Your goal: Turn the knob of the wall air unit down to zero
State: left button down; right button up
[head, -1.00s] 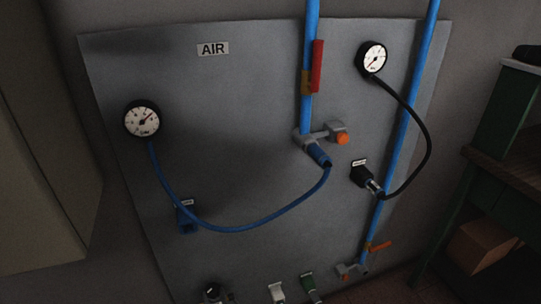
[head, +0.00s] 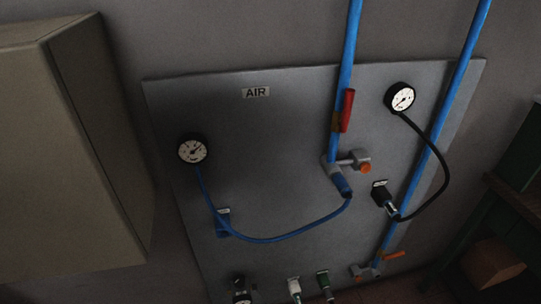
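The wall air unit is a grey panel (head: 285,130) with an "AIR" label (head: 256,92). An orange knob (head: 365,168) sits on a grey fitting beside the left blue pipe. A black knob-like part (head: 241,290) shows at the panel's bottom, partly cut off by the frame. I cannot tell which of these is the unit's knob. A round white gauge (head: 193,151) is at the left, with a blue hose. A second gauge (head: 402,98) is at the upper right, with a black hose. Neither gripper shows in the head view.
A beige cabinet (head: 70,150) stands at the left, close to the panel. Blue pipes (head: 345,70) run up the panel, with a red lever (head: 347,110) on one. An orange lever (head: 394,255) is low on the right pipe. A dark green bench and a brown box (head: 492,263) are at the right.

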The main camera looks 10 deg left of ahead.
aim_at(239, 281)
jog(key=i+l, duration=0.15)
jog(key=l, duration=0.15)
jog(key=i+l, duration=0.15)
jog(key=l, duration=0.2)
jog(key=i+l, duration=0.2)
jog(key=l+u, duration=0.2)
jog(key=u, duration=0.2)
jog(key=i+l+u, duration=0.1)
jog(key=l+u, duration=0.15)
jog(key=u, duration=0.2)
jog(key=l+u, duration=0.2)
jog(key=u, duration=0.6)
